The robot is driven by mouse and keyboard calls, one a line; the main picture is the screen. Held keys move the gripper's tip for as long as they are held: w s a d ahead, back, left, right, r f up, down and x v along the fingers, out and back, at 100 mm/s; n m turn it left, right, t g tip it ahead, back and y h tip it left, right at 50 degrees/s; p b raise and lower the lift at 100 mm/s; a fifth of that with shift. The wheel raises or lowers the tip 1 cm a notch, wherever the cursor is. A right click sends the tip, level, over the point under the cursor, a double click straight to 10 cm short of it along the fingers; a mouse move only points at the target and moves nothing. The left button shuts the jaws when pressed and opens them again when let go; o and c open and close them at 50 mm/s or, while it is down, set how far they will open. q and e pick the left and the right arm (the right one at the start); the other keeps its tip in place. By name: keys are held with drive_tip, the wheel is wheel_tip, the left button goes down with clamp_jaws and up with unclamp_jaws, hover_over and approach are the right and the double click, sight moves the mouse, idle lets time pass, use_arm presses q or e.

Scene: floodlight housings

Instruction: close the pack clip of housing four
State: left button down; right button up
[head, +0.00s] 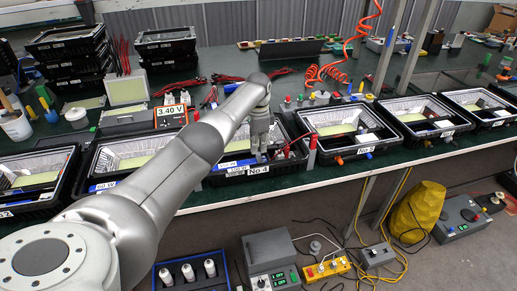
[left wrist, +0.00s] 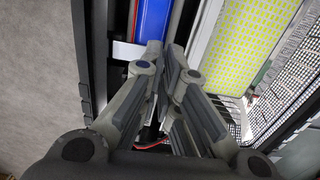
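Housing four is a black open tray (head: 285,165) on the green bench, marked by a white "No 4" label (head: 258,170) on its front. A blue pack with a white label (head: 232,164) lies along its front edge. Blue also shows in the left wrist view (left wrist: 152,18). My left gripper (head: 260,155) points down at the front of housing four, beside the label. In the left wrist view its fingers (left wrist: 166,50) are close together, with nothing clearly between them. The pack clip cannot be made out; the gripper may hide it. My right gripper is not in view.
Similar housings stand at left and right, such as the one labelled No 3 (head: 365,149). A red-and-black meter reading 3.40 V (head: 170,115) stands behind. A coiled orange hose (head: 335,70) hangs at the back. My left arm covers part of the housing to the left.

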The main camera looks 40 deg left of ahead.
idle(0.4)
use_arm(q)
drive_tip(key=c, duration=1.6)
unclamp_jaws()
drive_tip(key=shift+f, duration=0.1)
wheel_tip(320, 180, up, 12)
drive_tip(key=shift+w+a+r, duration=0.1)
